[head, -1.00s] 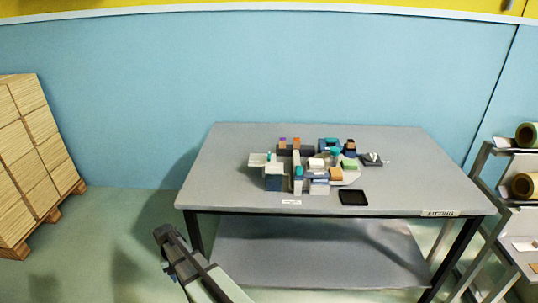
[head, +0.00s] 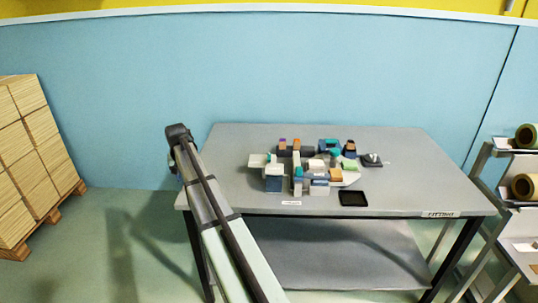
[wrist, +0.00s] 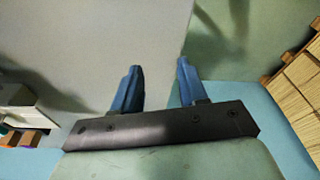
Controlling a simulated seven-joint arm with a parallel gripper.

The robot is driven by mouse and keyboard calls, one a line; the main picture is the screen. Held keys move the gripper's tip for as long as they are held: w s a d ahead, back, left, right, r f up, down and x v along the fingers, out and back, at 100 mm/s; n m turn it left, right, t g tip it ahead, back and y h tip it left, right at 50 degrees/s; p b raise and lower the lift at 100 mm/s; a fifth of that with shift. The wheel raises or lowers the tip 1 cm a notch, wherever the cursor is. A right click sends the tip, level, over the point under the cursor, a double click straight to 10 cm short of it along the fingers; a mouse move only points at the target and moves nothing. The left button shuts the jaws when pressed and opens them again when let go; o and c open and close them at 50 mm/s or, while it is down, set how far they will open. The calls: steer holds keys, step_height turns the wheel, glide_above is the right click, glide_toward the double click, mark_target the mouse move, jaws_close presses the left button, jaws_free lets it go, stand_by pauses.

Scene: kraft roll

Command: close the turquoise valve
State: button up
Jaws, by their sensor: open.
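Several small turquoise parts show in the cluster of blocks on the table in the head view. One turquoise part (head: 299,172) is at the front of the cluster, and another turquoise part (head: 335,153) is at its right. They are too small to tell which is the valve. My gripper (wrist: 158,66) is open and empty in the wrist view, its two blue fingers apart over the table's edge. In the head view my arm's end is left of the table's back-left part, well away from the cluster, and the fingers cannot be made out.
The grey table (head: 400,190) has a lower shelf. A black tray (head: 353,199) lies at the front of the cluster. A stack of cartons (head: 35,150) stands at the left, a rack with rolls (head: 525,187) at the right. The table's left part is clear.

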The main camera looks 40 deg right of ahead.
steer(key=s+d+r+m+h, duration=0.1)
steer(key=s+d+r, duration=0.25)
steer(key=d, duration=0.45)
steer(key=s+d+r+m, duration=0.1)
steer(key=s+d+r, duration=0.25)
steer(key=d, duration=0.55)
steer(key=m+h, duration=0.1)
glide_toward(269, 156)
steer(key=shift+t, duration=0.4)
steer(key=x, duration=0.8)
steer(key=shift+s+f, duration=0.1)
steer(key=shift+s, duration=0.2)
steer(key=shift+c, duration=0.3)
jaws_close()
